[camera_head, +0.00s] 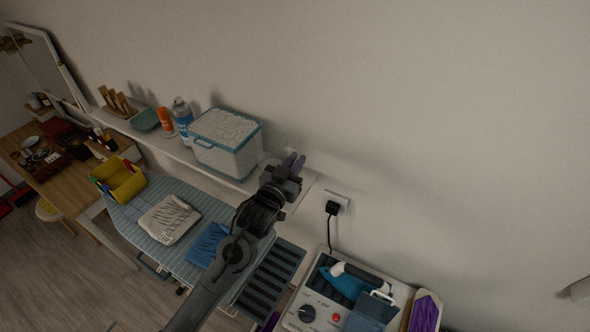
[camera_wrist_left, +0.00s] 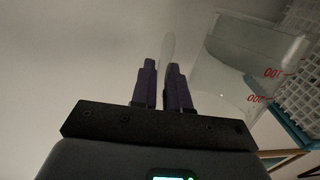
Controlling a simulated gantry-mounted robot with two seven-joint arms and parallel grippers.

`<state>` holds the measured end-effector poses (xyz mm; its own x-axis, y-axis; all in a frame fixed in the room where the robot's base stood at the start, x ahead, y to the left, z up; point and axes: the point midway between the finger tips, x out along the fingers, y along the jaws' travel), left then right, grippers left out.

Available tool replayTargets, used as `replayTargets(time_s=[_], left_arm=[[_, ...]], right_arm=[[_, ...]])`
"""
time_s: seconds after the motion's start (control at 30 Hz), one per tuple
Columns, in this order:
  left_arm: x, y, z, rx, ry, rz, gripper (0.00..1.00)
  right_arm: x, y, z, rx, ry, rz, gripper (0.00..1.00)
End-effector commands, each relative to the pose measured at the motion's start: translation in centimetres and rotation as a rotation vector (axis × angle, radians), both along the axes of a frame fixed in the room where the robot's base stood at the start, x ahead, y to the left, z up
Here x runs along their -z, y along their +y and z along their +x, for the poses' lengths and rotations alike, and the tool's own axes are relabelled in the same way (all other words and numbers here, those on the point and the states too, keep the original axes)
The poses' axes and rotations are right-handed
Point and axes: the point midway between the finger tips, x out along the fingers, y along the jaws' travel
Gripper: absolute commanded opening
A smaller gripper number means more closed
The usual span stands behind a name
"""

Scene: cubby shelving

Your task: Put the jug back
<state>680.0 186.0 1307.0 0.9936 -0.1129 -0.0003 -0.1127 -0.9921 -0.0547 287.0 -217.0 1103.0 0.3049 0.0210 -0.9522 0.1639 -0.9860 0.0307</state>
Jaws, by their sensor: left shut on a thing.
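My left gripper (camera_head: 293,163) is at the right end of the wall shelf (camera_head: 308,180), close to the wall. Its purple fingers, also in the left wrist view (camera_wrist_left: 164,88), are shut on a pale, clear upright strip, which looks like the handle of the jug (camera_wrist_left: 232,72). The jug is see-through with red number marks and sits just right of the fingers in that view. In the head view the jug is barely visible between the gripper and the white basket. I cannot tell whether its base touches the shelf. My right gripper is not in view.
A white basket with blue trim (camera_head: 226,143) stands on the shelf left of the gripper. A spray can (camera_head: 182,115), an orange bottle (camera_head: 165,121) and a teal dish (camera_head: 145,120) stand further left. Below are an ironing board (camera_head: 150,190) and an iron station (camera_head: 316,306).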

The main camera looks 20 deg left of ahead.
Motion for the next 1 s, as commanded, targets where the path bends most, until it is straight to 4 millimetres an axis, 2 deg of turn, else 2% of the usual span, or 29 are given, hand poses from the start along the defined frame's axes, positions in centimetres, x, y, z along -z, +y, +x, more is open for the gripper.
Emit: replayTargets(time_s=[0.13,0.3,0.73,0.77,0.8,0.9,1.0], left_arm=[[1.8,0.0,0.0,-0.001,0.003,0.001,0.0],[3.1,0.0,0.0,0.0,0.001,0.001,0.0],[3.6,0.0,0.0,-0.001,0.0,0.001,0.0],[3.6,0.0,0.0,-0.001,0.002,0.001,0.19],[3.6,0.0,0.0,0.0,0.002,0.001,0.26],[3.6,0.0,0.0,-0.001,0.002,0.001,0.4],[3.6,0.0,0.0,-0.001,0.002,0.001,0.4]], right_arm=[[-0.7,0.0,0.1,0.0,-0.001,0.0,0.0],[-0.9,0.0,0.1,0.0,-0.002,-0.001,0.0],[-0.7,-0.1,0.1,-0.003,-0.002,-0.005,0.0],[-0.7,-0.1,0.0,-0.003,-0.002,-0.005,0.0],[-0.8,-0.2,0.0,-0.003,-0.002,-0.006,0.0],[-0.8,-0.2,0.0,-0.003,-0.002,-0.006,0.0],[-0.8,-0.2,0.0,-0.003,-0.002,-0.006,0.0]])
